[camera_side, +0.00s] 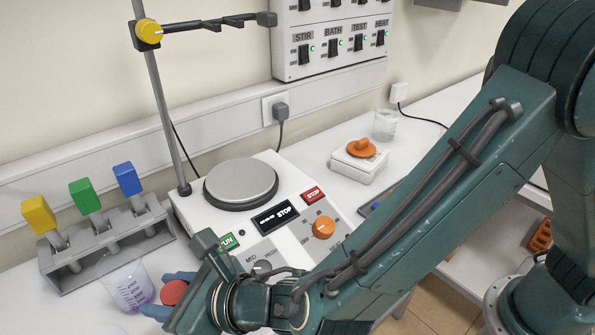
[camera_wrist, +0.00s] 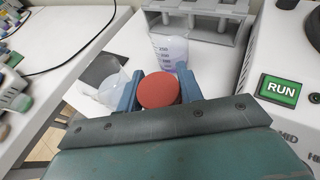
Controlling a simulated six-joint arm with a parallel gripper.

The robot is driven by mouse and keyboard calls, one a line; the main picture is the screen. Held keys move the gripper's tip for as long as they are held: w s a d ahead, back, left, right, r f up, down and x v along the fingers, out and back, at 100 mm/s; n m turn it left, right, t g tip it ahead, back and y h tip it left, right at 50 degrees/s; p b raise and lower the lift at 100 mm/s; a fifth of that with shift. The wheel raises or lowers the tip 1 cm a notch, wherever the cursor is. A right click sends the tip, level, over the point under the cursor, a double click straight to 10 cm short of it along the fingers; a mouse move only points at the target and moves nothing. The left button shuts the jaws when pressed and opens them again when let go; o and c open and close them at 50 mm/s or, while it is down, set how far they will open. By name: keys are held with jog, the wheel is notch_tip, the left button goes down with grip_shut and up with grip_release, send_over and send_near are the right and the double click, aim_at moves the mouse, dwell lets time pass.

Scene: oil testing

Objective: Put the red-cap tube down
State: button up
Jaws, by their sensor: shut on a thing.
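The red-cap tube (camera_wrist: 159,91) is between the two blue fingers of my gripper (camera_wrist: 158,86) in the wrist view, with its round red cap facing the camera. My gripper is shut on it. In the side view the red cap (camera_side: 174,292) shows between the blue fingers, left of my wrist. The tube's body below the cap is hidden, so I cannot tell whether its bottom touches the table. A grey rack (camera_side: 106,246) holding yellow-, green- and blue-capped tubes stands behind, and part of the rack (camera_wrist: 205,12) shows at the top of the wrist view.
A beaker with purple liquid (camera_side: 131,290) stands close beside the gripper, between it and the rack. A clear vessel (camera_wrist: 113,92) is close to the left finger in the wrist view. The hotplate machine (camera_side: 185,213) with a RUN button is on the right.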

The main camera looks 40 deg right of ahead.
jog(key=shift+f, duration=0.4)
jog(key=o, duration=1.1)
notch_tip(320, 180, up, 20)
dwell(0.6)
jog(key=shift+d, duration=0.1)
